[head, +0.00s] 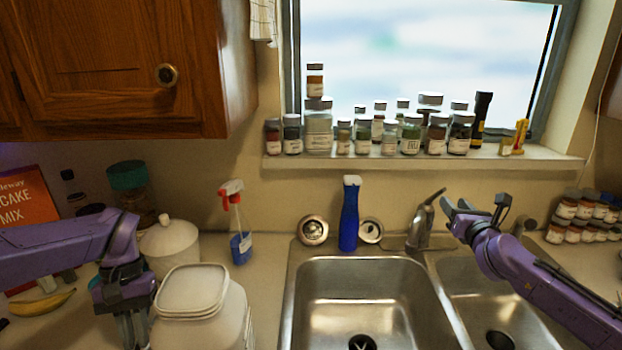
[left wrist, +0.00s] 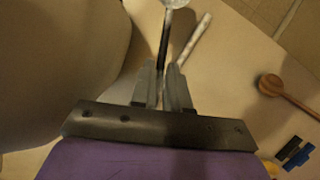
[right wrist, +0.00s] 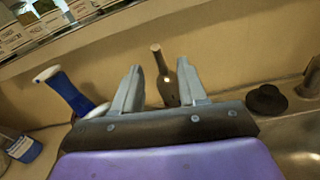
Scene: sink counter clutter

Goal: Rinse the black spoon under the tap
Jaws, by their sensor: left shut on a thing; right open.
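The metal tap (head: 422,222) stands behind the two-basin sink. My right gripper (head: 474,203) is open and empty, just right of the tap in the head view. In the right wrist view, what looks like the tap (right wrist: 168,82) shows between the open fingers (right wrist: 164,85), apart from them.
A pale utensil (left wrist: 193,45) and a wooden spoon (left wrist: 285,92) lie near the held spoon. A white canister (head: 200,310) stands beside my left gripper. The left basin (head: 365,285) is clear.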

